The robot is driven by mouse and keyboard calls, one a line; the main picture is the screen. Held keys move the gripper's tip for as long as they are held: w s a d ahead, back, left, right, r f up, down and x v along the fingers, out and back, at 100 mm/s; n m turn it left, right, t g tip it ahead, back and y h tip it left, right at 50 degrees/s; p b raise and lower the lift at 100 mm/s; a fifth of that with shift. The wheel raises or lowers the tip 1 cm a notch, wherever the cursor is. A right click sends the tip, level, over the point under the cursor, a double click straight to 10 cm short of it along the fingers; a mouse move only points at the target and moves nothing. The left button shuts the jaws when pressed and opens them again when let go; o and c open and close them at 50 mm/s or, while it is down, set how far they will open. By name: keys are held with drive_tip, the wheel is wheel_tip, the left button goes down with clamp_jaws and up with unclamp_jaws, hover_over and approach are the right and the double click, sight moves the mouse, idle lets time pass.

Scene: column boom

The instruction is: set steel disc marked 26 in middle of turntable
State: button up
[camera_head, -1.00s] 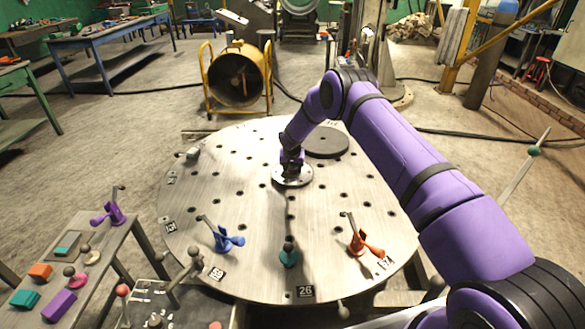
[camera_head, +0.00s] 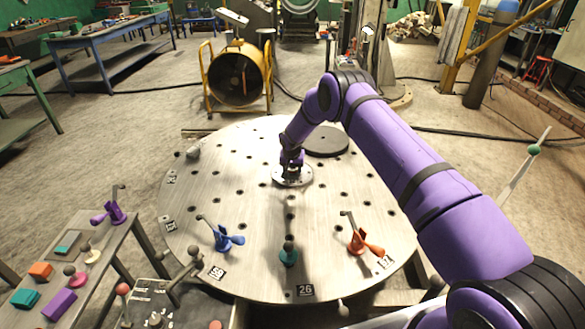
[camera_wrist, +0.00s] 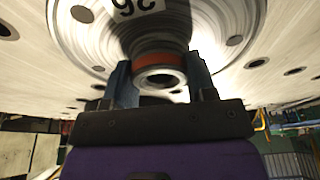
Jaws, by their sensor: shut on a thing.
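The steel disc marked 26 (camera_head: 302,180) is at about the middle of the round steel turntable (camera_head: 253,262) in the head view. In the wrist view the disc (camera_wrist: 215,20) shows its white 26 label, a few dark holes and a central hub with an orange ring. My gripper (camera_wrist: 160,82) is shut on that hub, one finger on each side; it also shows in the head view (camera_head: 291,165), pointing down over the disc. The disc looks flat on or very close to the turntable. Any gap beneath it is hidden.
A blue clamp (camera_head: 224,238), a teal knobbed piece (camera_head: 288,255) and an orange clamp (camera_head: 360,243) stand near the front rim. A side bench (camera_head: 92,262) holds small coloured pieces. The turntable has several holes.

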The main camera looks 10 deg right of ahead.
drive_tip(key=o, duration=1.3)
drive_tip(key=shift+o, duration=0.5)
drive_tip(key=s+d+v, duration=0.1)
drive_tip(key=d+v, duration=0.1)
drive_tip(key=v, duration=1.5)
drive_tip(key=d+v, duration=0.3)
drive_tip(key=v, duration=1.4)
drive_tip(key=s+d+r+n+t, duration=0.1)
drive_tip(key=s+d+r+n, duration=0.15)
drive_tip(key=s+r, duration=1.2)
drive_tip(key=s+d+r, duration=0.1)
drive_tip(key=s+r, duration=0.3)
drive_tip(key=s, duration=0.5)
drive_tip(key=s+d+r, duration=0.1)
drive_tip(key=s+r, duration=0.4)
drive_tip(key=s, duration=0.5)
drive_tip(key=s+f+n+t+y, duration=0.1)
drive_tip(key=s+f, duration=0.1)
drive_tip(key=s, duration=1.5)
drive_tip(key=shift+s+d+f, duration=0.2)
drive_tip(key=shift+f, duration=0.05)
